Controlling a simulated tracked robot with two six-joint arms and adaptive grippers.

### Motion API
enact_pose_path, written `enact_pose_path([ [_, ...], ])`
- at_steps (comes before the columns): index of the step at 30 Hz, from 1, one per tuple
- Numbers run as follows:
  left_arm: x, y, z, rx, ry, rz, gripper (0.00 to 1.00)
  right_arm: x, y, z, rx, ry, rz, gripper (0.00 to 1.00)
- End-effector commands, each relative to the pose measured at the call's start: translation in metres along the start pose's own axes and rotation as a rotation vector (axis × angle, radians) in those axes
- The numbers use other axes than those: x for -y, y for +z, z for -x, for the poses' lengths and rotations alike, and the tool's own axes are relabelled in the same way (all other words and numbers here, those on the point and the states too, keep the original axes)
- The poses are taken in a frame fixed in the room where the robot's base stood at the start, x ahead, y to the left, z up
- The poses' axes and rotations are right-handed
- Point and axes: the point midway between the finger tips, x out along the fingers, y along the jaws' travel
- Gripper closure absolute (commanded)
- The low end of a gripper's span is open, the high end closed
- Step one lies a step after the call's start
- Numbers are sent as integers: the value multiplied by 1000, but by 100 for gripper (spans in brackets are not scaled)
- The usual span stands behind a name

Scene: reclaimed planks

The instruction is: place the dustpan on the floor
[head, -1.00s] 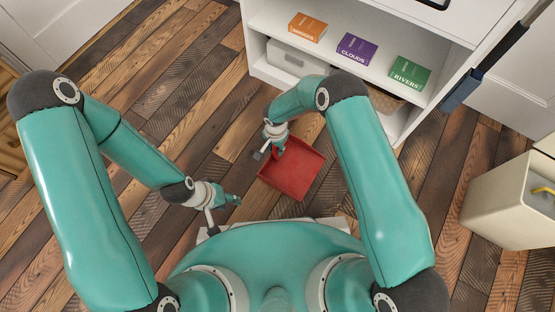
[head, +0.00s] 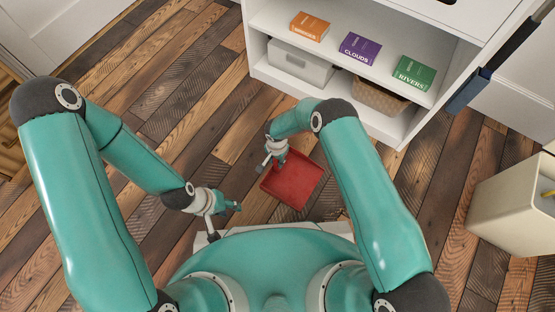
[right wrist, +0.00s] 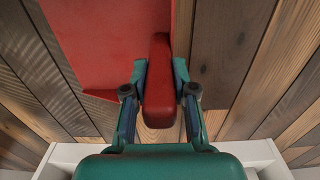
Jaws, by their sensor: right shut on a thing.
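The red dustpan (head: 296,184) is in the middle of the head view, over the wooden floor (head: 215,130) in front of the shelf unit. My right gripper (head: 276,164) is at its far-left corner. In the right wrist view, the dustpan's flat pan (right wrist: 110,45) fills the upper left, and its red handle (right wrist: 159,85) lies between the two fingers of the right gripper (right wrist: 160,95), which is shut on it. I cannot tell whether the dustpan touches the floor. My left gripper (head: 232,207) is to the left of the dustpan, apart from it and apparently empty; its finger opening is unclear.
A white shelf unit (head: 405,133) stands beyond the dustpan, with orange, purple and green books, a grey box (head: 300,63) and a wicker basket (head: 380,98). A cream bin (head: 510,205) stands at the right. Floor to the left of the shelf is clear.

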Motion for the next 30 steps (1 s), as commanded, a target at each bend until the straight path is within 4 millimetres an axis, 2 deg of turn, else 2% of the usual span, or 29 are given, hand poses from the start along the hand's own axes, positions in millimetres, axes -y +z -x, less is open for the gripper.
enact_pose_path([
  [2, 1, 0, -3, 0, 0, 0, 60, 0, 0, -3, 0, 0, 0, 100],
  [3, 1, 0, -2, 0, 0, 0, 60, 0, 0, -1, 0, 0, 0, 67],
  [6, 0, 0, -2, 0, 0, 0, 60, 0, 0, -1, 0, 0, 0, 51],
  [7, 0, 0, -2, 0, 0, 0, 60, 0, 0, -1, 0, 0, 0, 49],
  [19, -1, 0, 3, 0, 0, 0, 60, 0, -1, 5, -1, -1, -1, 49],
  [23, -4, 0, 11, 0, 0, 0, 60, 0, -1, 23, -1, -1, 0, 49],
  [30, -10, 0, 29, 0, 0, 0, 60, 0, -1, 73, -2, -2, 1, 49],
])
